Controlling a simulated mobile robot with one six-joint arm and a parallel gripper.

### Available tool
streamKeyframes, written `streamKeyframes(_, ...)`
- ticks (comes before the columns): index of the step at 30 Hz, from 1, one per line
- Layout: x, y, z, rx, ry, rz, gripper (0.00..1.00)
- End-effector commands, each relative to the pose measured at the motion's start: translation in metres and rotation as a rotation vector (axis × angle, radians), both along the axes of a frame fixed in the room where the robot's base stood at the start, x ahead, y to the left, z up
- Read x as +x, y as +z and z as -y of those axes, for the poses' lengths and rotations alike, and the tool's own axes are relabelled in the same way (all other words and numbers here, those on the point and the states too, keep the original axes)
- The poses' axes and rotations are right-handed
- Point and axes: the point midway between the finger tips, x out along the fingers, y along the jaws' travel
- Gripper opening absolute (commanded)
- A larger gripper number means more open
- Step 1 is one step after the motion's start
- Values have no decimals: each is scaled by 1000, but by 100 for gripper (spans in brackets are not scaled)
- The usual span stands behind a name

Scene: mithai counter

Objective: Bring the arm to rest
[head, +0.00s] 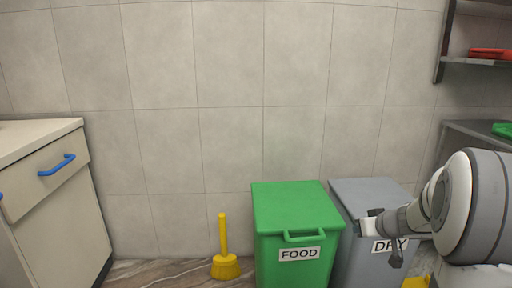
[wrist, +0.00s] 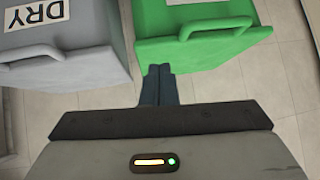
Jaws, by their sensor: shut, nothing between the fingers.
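My arm reaches in from the right edge of the head view, in front of the grey DRY bin. My gripper (wrist: 159,72) shows in the wrist view with its two dark fingers together and nothing between them. In the head view my gripper (head: 396,258) hangs at the end of the wrist, small, overlapping the front of the grey bin.
A green FOOD bin (head: 292,216) and a grey DRY bin (head: 361,195) stand by the tiled wall, lids closed. A cabinet (head: 58,215) with blue handles is at left. Shelves (head: 480,62) are at right. Floor between cabinet and brush is clear.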

Motion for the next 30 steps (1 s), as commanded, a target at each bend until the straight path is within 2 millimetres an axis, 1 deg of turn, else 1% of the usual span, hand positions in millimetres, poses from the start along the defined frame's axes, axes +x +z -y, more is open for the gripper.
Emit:
streamKeyframes(1,-9,41,-21,14,28,-22,0)
streamKeyframes(3,-22,67,-46,38,54,-62,0)
streamKeyframes(5,-35,89,-66,53,74,-99,0)
streamKeyframes(6,-44,103,-78,62,84,-126,0)
streamKeyframes(8,-58,124,-95,72,98,-167,0)
streamKeyframes(9,-69,137,-106,75,107,-196,0)
streamKeyframes(11,-84,156,-120,78,113,-238,0)
streamKeyframes(15,-123,200,-147,69,115,-339,0)
streamKeyframes(17,-140,218,-156,57,107,-380,0)
streamKeyframes(18,-152,230,-161,47,101,-408,0)
streamKeyframes(22,-188,267,-171,6,65,-487,0)
streamKeyframes(27,-232,313,-173,-66,-11,-563,0)
streamKeyframes(30,-251,332,-170,-107,-59,-587,0)
